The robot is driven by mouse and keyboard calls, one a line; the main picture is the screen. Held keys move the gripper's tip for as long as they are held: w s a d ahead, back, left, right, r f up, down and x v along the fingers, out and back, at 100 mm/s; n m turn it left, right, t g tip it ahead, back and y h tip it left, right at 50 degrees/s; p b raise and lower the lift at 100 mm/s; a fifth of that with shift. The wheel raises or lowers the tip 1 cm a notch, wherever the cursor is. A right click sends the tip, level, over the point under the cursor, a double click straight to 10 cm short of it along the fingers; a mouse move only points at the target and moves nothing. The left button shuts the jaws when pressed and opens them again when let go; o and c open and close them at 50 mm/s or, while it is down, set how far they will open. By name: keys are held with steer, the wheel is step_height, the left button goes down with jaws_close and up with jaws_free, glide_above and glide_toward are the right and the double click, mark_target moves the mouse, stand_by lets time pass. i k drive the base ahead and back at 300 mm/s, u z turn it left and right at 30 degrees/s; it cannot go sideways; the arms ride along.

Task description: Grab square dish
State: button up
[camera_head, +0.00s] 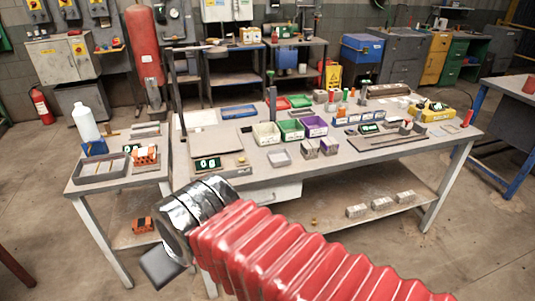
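A small grey square dish (279,157) sits near the front edge of the large workbench, in front of the white, green and purple bins. It looks shallow and empty. My arm, with a red bellows sleeve and a silver-wrapped wrist, reaches in from the lower right. My gripper (166,267) shows only as a dark block at the arm's end, at the lower left. It is well apart from the dish, in front of the bench and to the left. Its fingers cannot be made out.
The large workbench (225,143) holds small bins, hollow bricks (309,148) right beside the dish, a digital display (207,163) and a dark flat board (375,141). A side table (85,184) at left holds a white bottle (85,123) and a grey tray (101,170). More bricks lie on the lower shelf.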

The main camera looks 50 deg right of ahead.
mark_target(282, 156)
steer(key=z, duration=0.5)
steer(key=i, duration=1.15)
steer(key=z, duration=0.6)
